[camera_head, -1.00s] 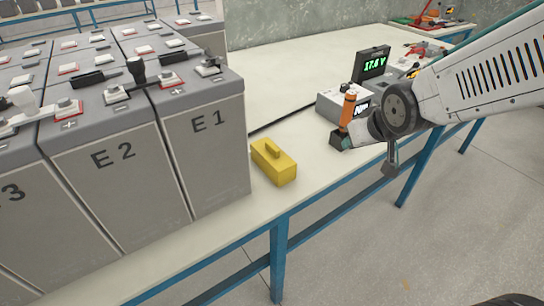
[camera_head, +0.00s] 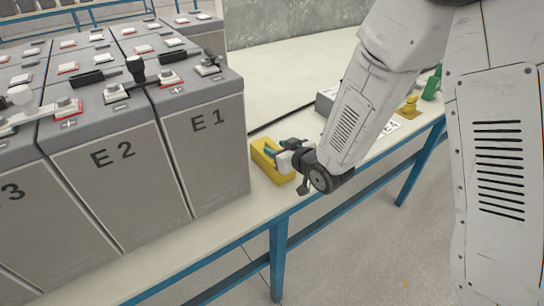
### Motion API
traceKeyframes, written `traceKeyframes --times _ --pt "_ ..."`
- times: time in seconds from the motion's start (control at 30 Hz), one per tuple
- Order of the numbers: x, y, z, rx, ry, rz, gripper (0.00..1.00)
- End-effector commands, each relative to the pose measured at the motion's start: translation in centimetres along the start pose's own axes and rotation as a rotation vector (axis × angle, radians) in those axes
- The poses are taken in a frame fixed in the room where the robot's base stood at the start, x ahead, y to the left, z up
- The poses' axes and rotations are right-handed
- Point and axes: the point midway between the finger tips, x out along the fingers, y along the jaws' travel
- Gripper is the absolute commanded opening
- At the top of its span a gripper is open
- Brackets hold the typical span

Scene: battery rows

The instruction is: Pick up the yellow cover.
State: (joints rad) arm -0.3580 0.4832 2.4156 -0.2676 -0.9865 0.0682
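The yellow cover (camera_head: 262,160), a small yellow block, lies on the pale bench top just right of the battery marked E1. My gripper (camera_head: 275,153) is at the cover from the right, with a teal finger part over its top. The cover's raised grip and its right part are hidden behind the gripper. The cover appears to rest on the bench. I cannot tell whether the fingers are closed on it.
Tall grey batteries, including E1 (camera_head: 215,160) and E2 (camera_head: 120,190), stand close on the left. A grey box (camera_head: 325,102) is partly hidden behind my arm. A yellow object (camera_head: 409,106) and a green one (camera_head: 432,86) stand farther right. The bench's blue front edge (camera_head: 230,239) is near.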

Motion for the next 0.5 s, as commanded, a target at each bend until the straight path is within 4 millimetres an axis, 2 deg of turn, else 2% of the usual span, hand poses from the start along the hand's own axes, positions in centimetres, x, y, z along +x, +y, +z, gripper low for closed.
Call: traceKeyframes --times 0.1,0.2,0.5 --pt "2.0 0.2 0.2 0.000 -0.001 0.000 0.40" --pt "3.2 0.2 0.2 0.000 -0.002 0.000 0.40" --pt "3.8 0.2 0.1 0.000 -0.001 0.001 0.40"
